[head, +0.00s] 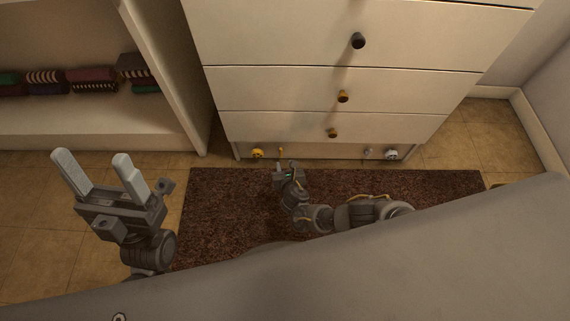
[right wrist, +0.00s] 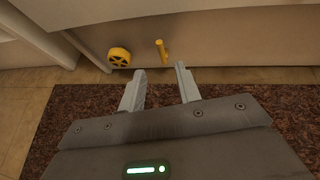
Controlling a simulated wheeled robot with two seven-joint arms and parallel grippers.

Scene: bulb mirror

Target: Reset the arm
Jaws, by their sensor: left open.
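My left gripper (head: 92,157) is open and empty, raised at the left of the head view with its two pale fingers well apart. My right gripper (head: 284,167) is low over the dark rug, in front of the base of the white chest of drawers (head: 330,88). In the right wrist view my right gripper (right wrist: 160,72) shows two fingers apart with nothing between them. Beyond its tips are a yellow wheel-like disc (right wrist: 119,57) and a yellow peg (right wrist: 161,50) on the chest's lower front. I cannot tell whether the fingers touch the chest.
The brown rug (head: 225,210) lies on a tiled floor. An open shelf (head: 60,121) with folded clothes (head: 92,76) stands at the left. Silver-coloured fittings (head: 391,154) sit at the chest's lower right. A large grey surface (head: 430,260) covers the bottom of the head view.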

